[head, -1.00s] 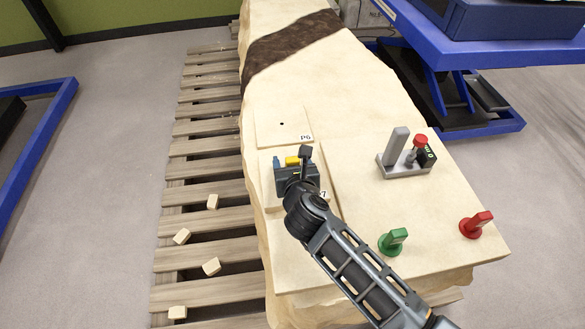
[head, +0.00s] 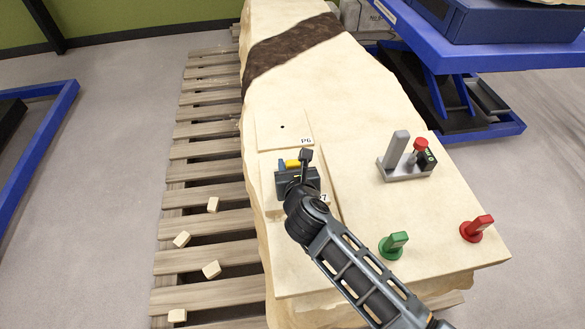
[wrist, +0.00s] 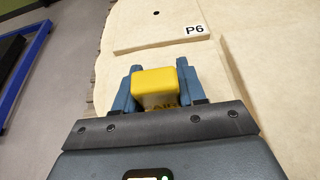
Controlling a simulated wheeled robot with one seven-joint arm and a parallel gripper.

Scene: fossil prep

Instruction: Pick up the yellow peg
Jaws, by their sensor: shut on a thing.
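The yellow peg (wrist: 155,86) shows in the wrist view between the two blue fingers of my gripper (wrist: 156,90), which is shut on it. In the head view the top of the yellow peg (head: 292,164) shows just beyond my gripper (head: 293,172). The gripper is over the lower raised square on the left part of the pale block. The peg's lower part is hidden, so I cannot tell whether it touches the block.
A raised square labelled P6 (head: 283,130) with a small hole lies just beyond. A green peg (head: 393,245) and a red peg (head: 477,228) stand on the block (head: 335,95) to the right. A grey fixture with a red knob (head: 405,160) stands behind them.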

